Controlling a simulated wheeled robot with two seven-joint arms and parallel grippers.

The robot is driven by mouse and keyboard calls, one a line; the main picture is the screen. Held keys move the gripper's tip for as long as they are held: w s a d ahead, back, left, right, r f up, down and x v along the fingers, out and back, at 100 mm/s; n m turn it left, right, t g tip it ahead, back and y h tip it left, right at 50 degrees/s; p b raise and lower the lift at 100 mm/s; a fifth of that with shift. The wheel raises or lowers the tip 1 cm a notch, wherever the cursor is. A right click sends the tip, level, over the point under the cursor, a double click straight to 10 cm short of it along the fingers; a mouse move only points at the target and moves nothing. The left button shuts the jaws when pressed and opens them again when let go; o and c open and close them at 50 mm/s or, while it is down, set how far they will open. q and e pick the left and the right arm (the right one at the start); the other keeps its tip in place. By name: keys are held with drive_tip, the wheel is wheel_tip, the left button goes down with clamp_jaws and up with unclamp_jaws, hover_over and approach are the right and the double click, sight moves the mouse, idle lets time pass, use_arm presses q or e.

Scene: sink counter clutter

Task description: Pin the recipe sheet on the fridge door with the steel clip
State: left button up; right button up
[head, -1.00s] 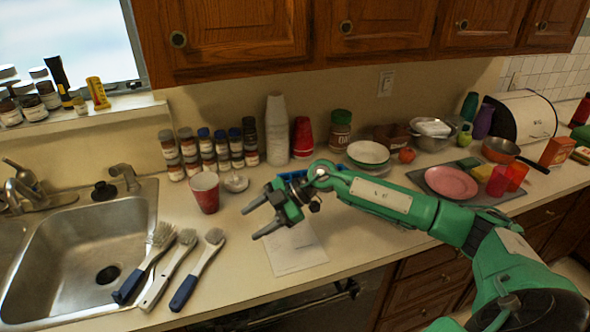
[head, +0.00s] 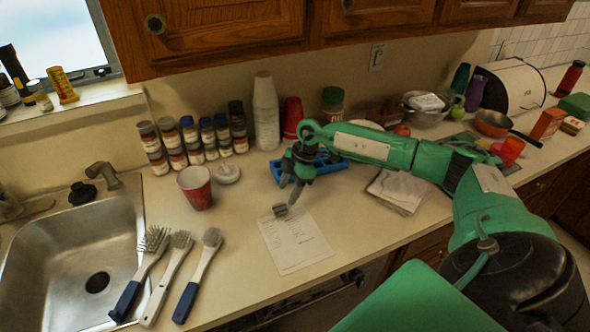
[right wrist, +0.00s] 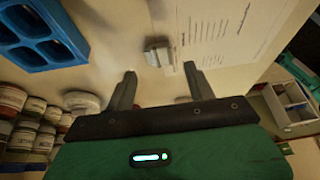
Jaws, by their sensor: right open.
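The recipe sheet (head: 297,243) is a white printed page lying flat on the counter; part of it also shows in the right wrist view (right wrist: 220,28). The small grey steel clip (head: 280,210) is at the sheet's top left edge, and it also shows in the right wrist view (right wrist: 157,53). My right gripper (head: 289,191) points down above the counter, just behind the clip. In the right wrist view its open fingers (right wrist: 160,72) are empty, with the clip just beyond the gap between them. The fridge door and my left gripper are not in view.
A blue compartment tray (head: 335,163) stands close behind my right gripper. A red cup (head: 195,187) and several spice jars are to the left. Brushes (head: 168,277) lie beside the sink (head: 95,265). Folded white cloths (head: 402,189) lie right of the sheet.

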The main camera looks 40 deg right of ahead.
sight(281, 208)
drive_tip(key=p+x, duration=0.1)
drive_tip(key=x, duration=0.4)
drive_tip(key=shift+a+f, duration=0.15)
drive_tip(key=shift+f, duration=0.2)
drive_tip(key=shift+c, duration=0.2)
drive_tip(key=c, duration=1)
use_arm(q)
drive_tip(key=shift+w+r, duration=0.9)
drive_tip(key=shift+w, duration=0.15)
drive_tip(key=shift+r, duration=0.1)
use_arm(e)
drive_tip(key=shift+r, duration=0.1)
